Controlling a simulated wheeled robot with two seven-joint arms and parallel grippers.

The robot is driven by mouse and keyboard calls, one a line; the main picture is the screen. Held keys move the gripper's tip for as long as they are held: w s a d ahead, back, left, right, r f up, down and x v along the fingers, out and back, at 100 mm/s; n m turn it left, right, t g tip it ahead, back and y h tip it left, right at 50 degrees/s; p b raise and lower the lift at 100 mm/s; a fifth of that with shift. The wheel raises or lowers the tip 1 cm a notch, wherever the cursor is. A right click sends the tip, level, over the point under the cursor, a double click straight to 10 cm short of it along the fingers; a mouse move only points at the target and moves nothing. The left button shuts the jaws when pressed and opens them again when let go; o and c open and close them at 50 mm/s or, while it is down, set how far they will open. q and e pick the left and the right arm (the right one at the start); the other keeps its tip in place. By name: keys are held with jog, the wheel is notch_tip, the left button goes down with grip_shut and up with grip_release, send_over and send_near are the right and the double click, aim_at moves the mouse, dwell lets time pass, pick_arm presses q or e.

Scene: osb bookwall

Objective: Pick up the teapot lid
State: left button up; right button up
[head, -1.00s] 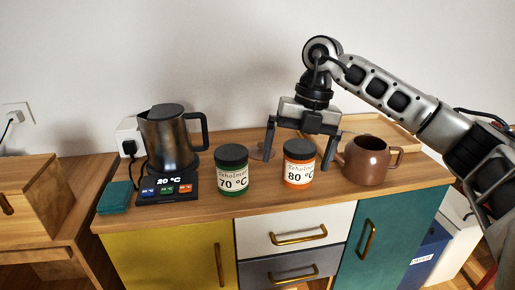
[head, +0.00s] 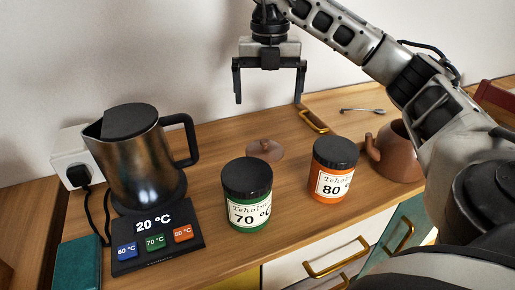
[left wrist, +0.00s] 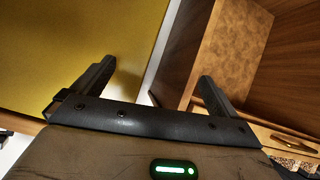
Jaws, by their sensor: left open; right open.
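The teapot lid (head: 265,149) is a flat brown disc with a small knob. It lies on the wooden cabinet top behind and between the two jars. My right gripper (head: 268,100) is open and empty, fingers pointing down, and appears above the lid in the head view, apart from it. The brown teapot (head: 402,158) stands at the right without a lid on it, partly hidden by my right arm. My left gripper (left wrist: 157,76) is open and empty in the left wrist view, in front of a yellow cabinet front (left wrist: 60,45).
A green 70 °C jar (head: 247,197) and an orange 80 °C jar (head: 334,170) stand in front of the lid. A dark kettle (head: 140,165) on its base is at the left. A wooden tray (head: 345,97) with a spoon (head: 362,111) lies behind the teapot. A wall closes the back.

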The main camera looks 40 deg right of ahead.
jog(key=b, duration=0.3)
send_over(265, 140)
jog(key=f, duration=0.7)
jog(key=shift+s+f, duration=0.35)
jog(key=shift+s, duration=0.05)
jog(key=shift+w+f, duration=0.15)
jog(key=shift+f, duration=1.2)
jog(key=shift+w+f, duration=0.15)
jog(key=shift+f, duration=1.15)
jog(key=c, duration=0.9)
